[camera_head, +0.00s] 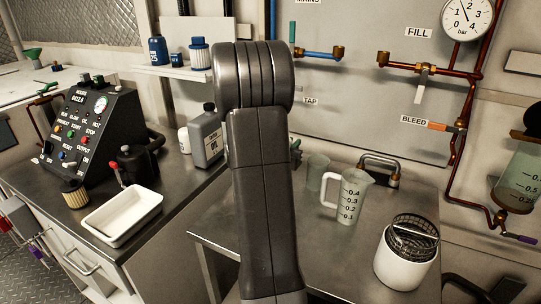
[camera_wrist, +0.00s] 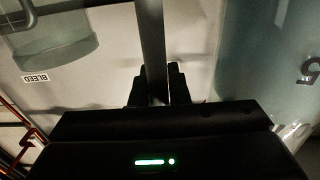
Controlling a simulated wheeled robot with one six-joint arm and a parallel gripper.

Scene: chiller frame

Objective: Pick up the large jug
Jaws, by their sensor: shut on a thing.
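In the wrist view, my gripper (camera_wrist: 158,90) is shut on a grey upright strip (camera_wrist: 152,45), which looks like the large jug's handle. The large jug (camera_wrist: 245,50) is a translucent body beside the fingers on the right, with part of a "5" mark showing. Its rim and base are out of view there. In the head view, my arm hides the gripper, and I cannot make out the held jug. Another clear measuring jug (camera_head: 350,197), marked 0.1 to 0.4, stands upright on the steel bench, apart from my arm.
A clear cup (camera_head: 317,172) stands behind the measuring jug. A white pot with a wire basket (camera_head: 405,262) is at the bench's right. A white tray (camera_head: 122,216), an oil can (camera_head: 206,138) and a control box (camera_head: 92,130) are left. Pipes and a graduated vessel (camera_head: 524,170) are right.

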